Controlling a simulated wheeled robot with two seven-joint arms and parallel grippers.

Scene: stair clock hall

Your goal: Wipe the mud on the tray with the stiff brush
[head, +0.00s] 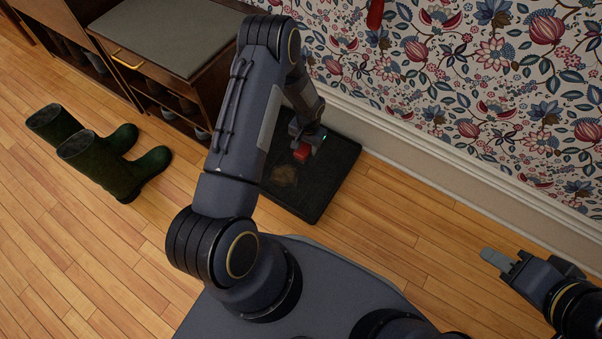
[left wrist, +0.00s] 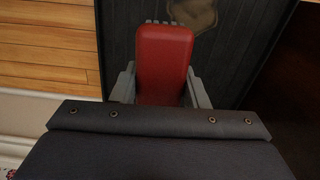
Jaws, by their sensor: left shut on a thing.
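The tray (head: 326,195) is black and lies on the floor against the wall; it also shows in the left wrist view (left wrist: 240,50). A brown mud patch (head: 284,174) is on it, and part of the patch shows at the top of the left wrist view (left wrist: 193,12). My left gripper (head: 303,146) is over the tray, shut on the red stiff brush (head: 301,152). The brush's red back (left wrist: 164,62) fills the space between the fingers, with pale bristle tips just past its far end. I cannot tell whether the bristles touch the tray. My right gripper (head: 497,260) is far right, away from the tray.
Green boots (head: 115,165) stand on the wood floor at left. A bench with a grey top (head: 175,35) and shelves of shoes stands beside the tray. The patterned wall and white baseboard (head: 440,160) run behind. Floor between tray and right gripper is clear.

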